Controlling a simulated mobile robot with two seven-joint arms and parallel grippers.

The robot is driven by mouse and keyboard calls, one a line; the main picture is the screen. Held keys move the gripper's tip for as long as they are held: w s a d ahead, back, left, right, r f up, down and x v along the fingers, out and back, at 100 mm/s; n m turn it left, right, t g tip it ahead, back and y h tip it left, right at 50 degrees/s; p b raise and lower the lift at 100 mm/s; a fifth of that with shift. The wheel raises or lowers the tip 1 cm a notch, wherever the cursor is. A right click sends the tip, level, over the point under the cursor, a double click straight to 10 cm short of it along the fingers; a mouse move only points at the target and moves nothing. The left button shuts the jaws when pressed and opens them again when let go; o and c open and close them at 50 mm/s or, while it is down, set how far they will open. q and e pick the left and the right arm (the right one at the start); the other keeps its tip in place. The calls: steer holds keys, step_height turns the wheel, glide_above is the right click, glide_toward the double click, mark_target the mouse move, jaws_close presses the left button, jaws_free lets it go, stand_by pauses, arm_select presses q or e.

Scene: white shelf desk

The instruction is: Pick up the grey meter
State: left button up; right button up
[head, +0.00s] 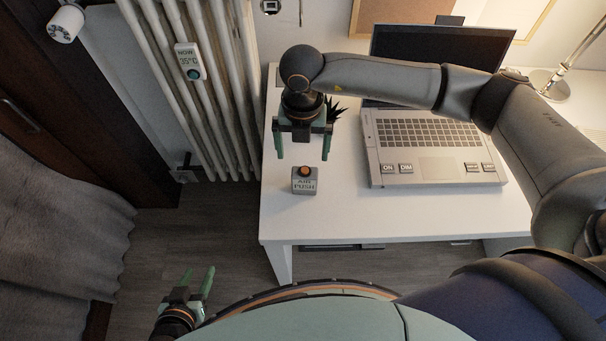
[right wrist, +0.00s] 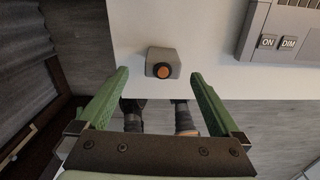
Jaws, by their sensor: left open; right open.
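A small grey box (head: 304,184) with an orange button and the label "AIR PUSH" stands on the white desk near its left front. It also shows in the right wrist view (right wrist: 164,56), just beyond and between the fingertips. A pale grey unit (head: 189,61) reading "NOW 35°C", with a green button, is on the radiator; I cannot tell which of the two is the meter. My right gripper (head: 303,153) is open and empty above the desk, behind the box in the head view. My left gripper (head: 199,271) is open and empty, low over the floor.
A grey laptop-like device (head: 430,150) with "ON" and "DIM" keys lies on the white desk (head: 340,215), right of the box. A small plant (head: 334,108) is partly hidden behind my right gripper. A lamp (head: 552,82) stands at the back right. The radiator (head: 222,110) borders the desk's left.

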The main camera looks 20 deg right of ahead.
mark_target(303, 167)
step_height(303, 167, down, 6)
steer(key=shift+s+f, duration=0.1)
steer(key=shift+f, duration=0.1)
steer(key=f, duration=0.2)
steer(key=s+f+p, duration=0.1)
steer(key=f, duration=0.2)
steer(key=shift+s, duration=0.15)
steer(key=shift+f, duration=0.3)
steer(key=shift+r, duration=0.1)
steer(key=c, duration=1.4)
